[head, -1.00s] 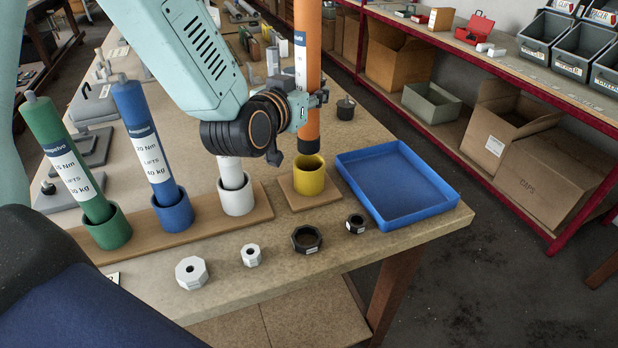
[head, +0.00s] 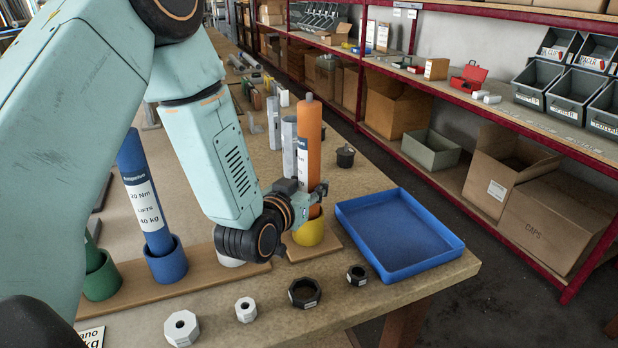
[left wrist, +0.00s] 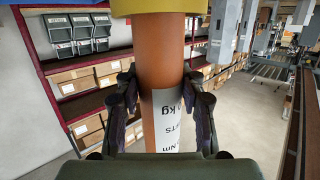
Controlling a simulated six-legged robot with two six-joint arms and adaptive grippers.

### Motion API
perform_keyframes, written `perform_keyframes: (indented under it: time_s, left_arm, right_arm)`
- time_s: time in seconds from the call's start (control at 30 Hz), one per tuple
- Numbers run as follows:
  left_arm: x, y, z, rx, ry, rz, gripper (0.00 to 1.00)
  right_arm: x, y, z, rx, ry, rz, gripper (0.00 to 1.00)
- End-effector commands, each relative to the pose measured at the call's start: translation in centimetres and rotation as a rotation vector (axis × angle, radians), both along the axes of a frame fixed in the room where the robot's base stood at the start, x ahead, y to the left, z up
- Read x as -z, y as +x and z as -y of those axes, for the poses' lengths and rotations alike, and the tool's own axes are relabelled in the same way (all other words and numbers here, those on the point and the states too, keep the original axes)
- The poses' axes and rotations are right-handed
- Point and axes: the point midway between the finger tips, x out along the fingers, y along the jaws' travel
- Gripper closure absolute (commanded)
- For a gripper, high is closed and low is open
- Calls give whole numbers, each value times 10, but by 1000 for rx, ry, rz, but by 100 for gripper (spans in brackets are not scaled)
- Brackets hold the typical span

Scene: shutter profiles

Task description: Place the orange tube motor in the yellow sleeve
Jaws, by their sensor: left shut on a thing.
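The orange tube motor (head: 309,140) stands upright with its lower end inside the yellow sleeve (head: 308,233). How deep it sits is partly hidden by my gripper. My left gripper (head: 318,195) is shut on the tube's lower part, just above the sleeve. In the left wrist view the two fingers press on either side of the orange tube (left wrist: 160,60), beside its white label. The yellow sleeve's rim (left wrist: 160,6) surrounds the tube at the top of that view. My right gripper is not in view.
A blue tray (head: 400,235) lies right of the sleeve. A blue tube (head: 143,195) leans in a blue sleeve (head: 167,262) at left, beside a green sleeve (head: 102,280). A white sleeve is mostly behind my wrist. Octagonal nuts (head: 305,292) lie along the front edge.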

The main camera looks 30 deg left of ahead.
Motion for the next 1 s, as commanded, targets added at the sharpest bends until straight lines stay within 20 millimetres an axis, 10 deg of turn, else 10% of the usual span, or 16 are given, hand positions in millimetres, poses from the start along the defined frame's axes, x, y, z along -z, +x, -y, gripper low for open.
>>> perform_keyframes:
  time_s: [0.37, 0.4, 0.67, 1.0]
  left_arm:
    - [0, 1, 0, 0, 0, 7, 100]
    - [4, 0, 0, 0, -1, -4, 61]
    - [3, 0, 0, 0, -1, -3, 39]
    - [2, 0, 0, 0, -1, -3, 38]
  right_arm:
    - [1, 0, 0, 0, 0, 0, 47]
    - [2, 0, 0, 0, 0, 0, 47]
    - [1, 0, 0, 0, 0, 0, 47]
    - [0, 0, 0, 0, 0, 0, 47]
